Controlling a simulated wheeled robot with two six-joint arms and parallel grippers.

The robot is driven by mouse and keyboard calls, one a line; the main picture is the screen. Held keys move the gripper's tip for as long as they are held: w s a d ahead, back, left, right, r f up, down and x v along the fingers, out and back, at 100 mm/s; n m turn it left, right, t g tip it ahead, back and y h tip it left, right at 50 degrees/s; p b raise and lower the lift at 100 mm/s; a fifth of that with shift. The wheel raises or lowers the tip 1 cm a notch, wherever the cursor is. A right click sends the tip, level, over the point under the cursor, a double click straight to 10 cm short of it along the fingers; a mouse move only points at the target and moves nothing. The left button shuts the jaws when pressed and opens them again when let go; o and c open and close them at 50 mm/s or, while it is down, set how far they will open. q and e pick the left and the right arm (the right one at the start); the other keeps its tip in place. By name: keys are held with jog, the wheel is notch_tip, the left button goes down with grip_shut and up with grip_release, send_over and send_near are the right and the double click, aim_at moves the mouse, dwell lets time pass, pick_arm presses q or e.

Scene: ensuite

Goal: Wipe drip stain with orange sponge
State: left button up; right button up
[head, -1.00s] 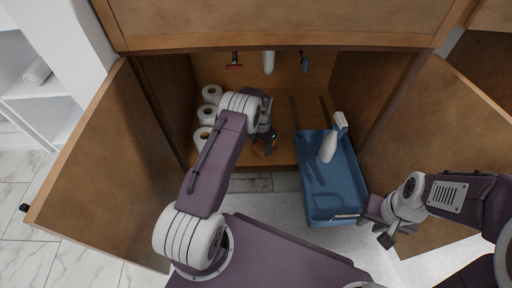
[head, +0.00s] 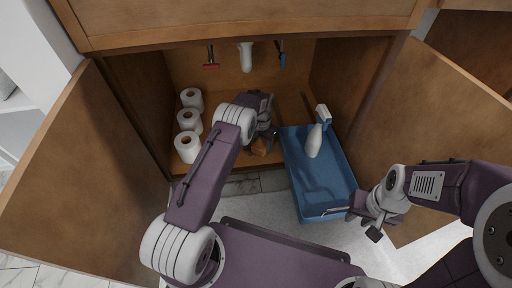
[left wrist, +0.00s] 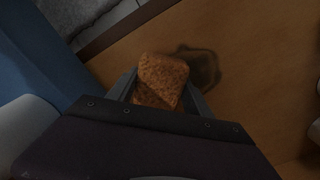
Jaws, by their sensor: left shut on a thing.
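The orange sponge (left wrist: 162,80) is held between the fingers of my left gripper (left wrist: 160,92), just above or on the wooden cabinet floor; I cannot tell if it touches. The sponge also shows in the head view (head: 260,147), under my left gripper (head: 262,138). The drip stain (left wrist: 202,66) is a dark ring-shaped patch on the cabinet floor, beside the sponge and partly hidden by it. In the head view the stain is hidden behind my left arm and gripper. My right gripper (head: 366,222) is outside the cabinet by the blue bin's front end; its fingers are unclear.
A blue bin (head: 328,200) holding a white spray bottle (head: 316,138) stands right of my left gripper, jutting out of the cabinet. Several toilet rolls (head: 187,146) stand at the left. Open doors (head: 85,180) flank the cabinet. A drain pipe (head: 245,58) hangs at the back.

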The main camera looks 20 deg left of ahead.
pick_arm(q)
jog(key=shift+w+d, duration=0.3)
jog(key=shift+d, duration=0.4)
jog(key=shift+r, duration=0.1)
